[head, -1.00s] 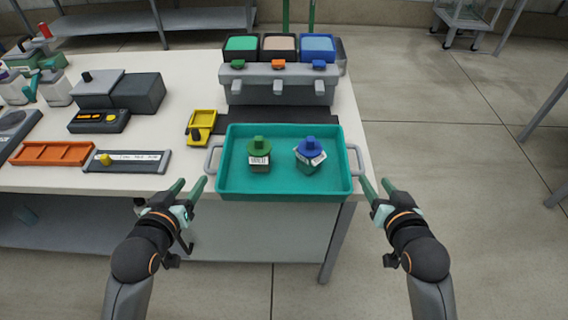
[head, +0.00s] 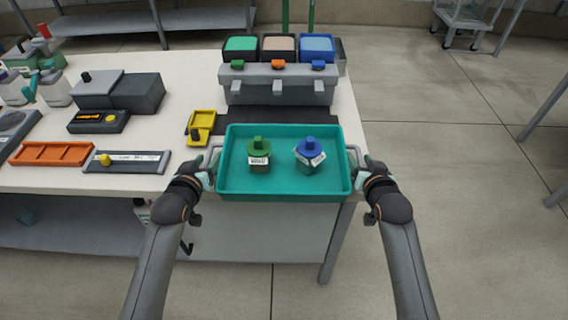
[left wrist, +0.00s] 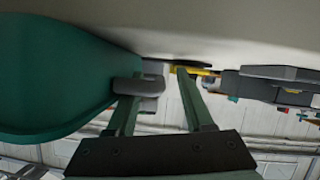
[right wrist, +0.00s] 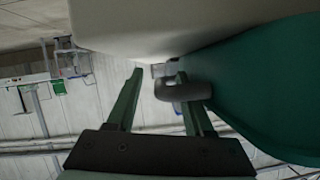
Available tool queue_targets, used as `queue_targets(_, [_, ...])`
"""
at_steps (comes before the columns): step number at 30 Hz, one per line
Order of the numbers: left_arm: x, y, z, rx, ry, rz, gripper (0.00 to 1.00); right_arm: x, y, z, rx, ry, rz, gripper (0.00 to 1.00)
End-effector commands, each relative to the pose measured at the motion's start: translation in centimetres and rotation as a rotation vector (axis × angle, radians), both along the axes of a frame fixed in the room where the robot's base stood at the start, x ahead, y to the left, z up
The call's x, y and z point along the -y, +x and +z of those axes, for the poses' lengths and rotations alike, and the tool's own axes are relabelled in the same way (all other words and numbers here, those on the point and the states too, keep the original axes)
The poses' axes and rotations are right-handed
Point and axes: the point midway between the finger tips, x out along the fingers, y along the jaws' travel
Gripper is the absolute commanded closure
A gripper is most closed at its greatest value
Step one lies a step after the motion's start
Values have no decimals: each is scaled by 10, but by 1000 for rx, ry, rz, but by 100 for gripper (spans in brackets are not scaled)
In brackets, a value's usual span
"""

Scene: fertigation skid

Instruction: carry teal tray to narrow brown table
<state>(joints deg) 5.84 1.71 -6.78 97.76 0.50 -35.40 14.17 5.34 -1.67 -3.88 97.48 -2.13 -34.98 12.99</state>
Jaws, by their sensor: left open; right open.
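The teal tray (head: 284,194) sits level at the front right of the white table, its front edge at the table's edge. It holds a green-capped container (head: 259,152) and a blue-capped container (head: 309,154). My left gripper (head: 209,168) is open at the tray's left grey handle (left wrist: 140,88), which overlaps one finger in the left wrist view. My right gripper (head: 362,170) is open at the right handle (right wrist: 182,90), likewise overlapping one finger in the right wrist view. I cannot tell whether the fingers touch the handles. No narrow brown table is recognisable.
Behind the tray stands a grey dispenser (head: 277,88) with several coloured bins. A yellow holder (head: 201,124), a grey strip tray (head: 127,162) and an orange tray (head: 52,153) lie to the left. The floor (head: 450,190) on the right is open, with metal legs at the far right.

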Motion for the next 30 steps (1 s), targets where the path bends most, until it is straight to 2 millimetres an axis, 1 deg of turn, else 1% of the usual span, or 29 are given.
queue_targets(8, [0, 1, 0, 0, 0, 0, 48, 0, 1, 0, 0, 0, 0, 48])
queue_targets(11, [0, 1, 0, 0, 0, 0, 57, 0, 1, 0, 0, 0, 0, 57])
queue_targets(22, [0, 1, -1, -1, 0, 0, 98, 0, 1, 0, 0, 0, 0, 98])
queue_targets(23, [0, 0, 0, -1, 0, 0, 100, 0, 1, 0, 0, 0, 0, 100])
queue_targets(30, [0, 0, -1, -1, 0, 0, 100, 0, 1, 0, 0, 0, 0, 100])
